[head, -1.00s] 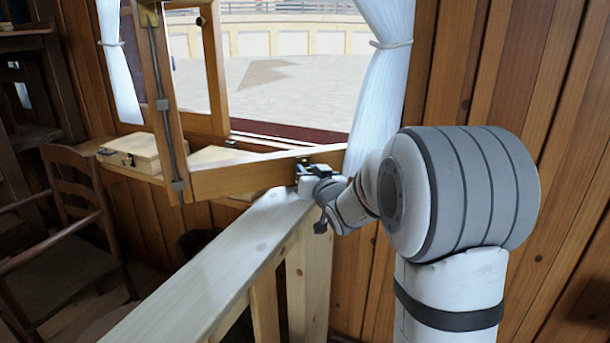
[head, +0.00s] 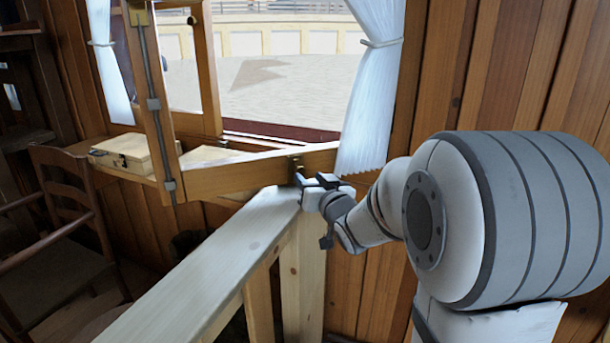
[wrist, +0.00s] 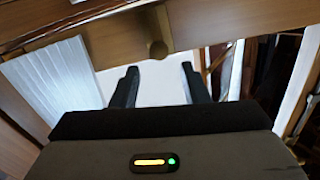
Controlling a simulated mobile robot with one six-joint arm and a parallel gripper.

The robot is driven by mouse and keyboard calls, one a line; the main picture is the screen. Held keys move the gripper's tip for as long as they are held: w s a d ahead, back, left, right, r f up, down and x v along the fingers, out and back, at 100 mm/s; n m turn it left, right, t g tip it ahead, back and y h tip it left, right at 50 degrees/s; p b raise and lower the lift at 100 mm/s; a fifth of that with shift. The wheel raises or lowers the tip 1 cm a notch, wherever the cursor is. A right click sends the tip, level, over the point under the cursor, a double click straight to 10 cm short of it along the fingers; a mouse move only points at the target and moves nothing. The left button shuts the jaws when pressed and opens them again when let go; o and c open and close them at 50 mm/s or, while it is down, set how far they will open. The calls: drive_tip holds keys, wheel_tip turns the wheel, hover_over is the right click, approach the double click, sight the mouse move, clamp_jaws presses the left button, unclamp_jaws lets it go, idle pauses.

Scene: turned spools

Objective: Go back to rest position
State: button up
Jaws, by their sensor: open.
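My gripper (head: 310,181) is at the end of my outstretched arm, near the far end of a pale wooden beam (head: 215,262) and close to the open window sash (head: 240,176). In the wrist view its two dark fingers (wrist: 160,70) are apart, with nothing held between them. I cannot tell whether the gripper touches the sash or the beam.
A white curtain (head: 372,95) hangs just behind my gripper. A wooden box (head: 130,150) sits on the sill at left. A wooden chair (head: 68,205) stands left of the beam. A plank wall (head: 500,65) is close behind my arm.

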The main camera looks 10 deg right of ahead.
drive_tip(key=shift+s, duration=0.45)
drive_tip(key=shift+d, duration=0.1)
drive_tip(key=s+a+g+h+p, duration=0.2)
drive_tip(key=s+g+p, duration=1)
drive_tip(key=s, duration=1.8)
drive_tip(key=g+h, duration=0.1)
drive_tip(key=g, duration=0.2)
drive_tip(key=shift+s+a+f, duration=0.15)
drive_tip(key=shift+s+a, duration=0.05)
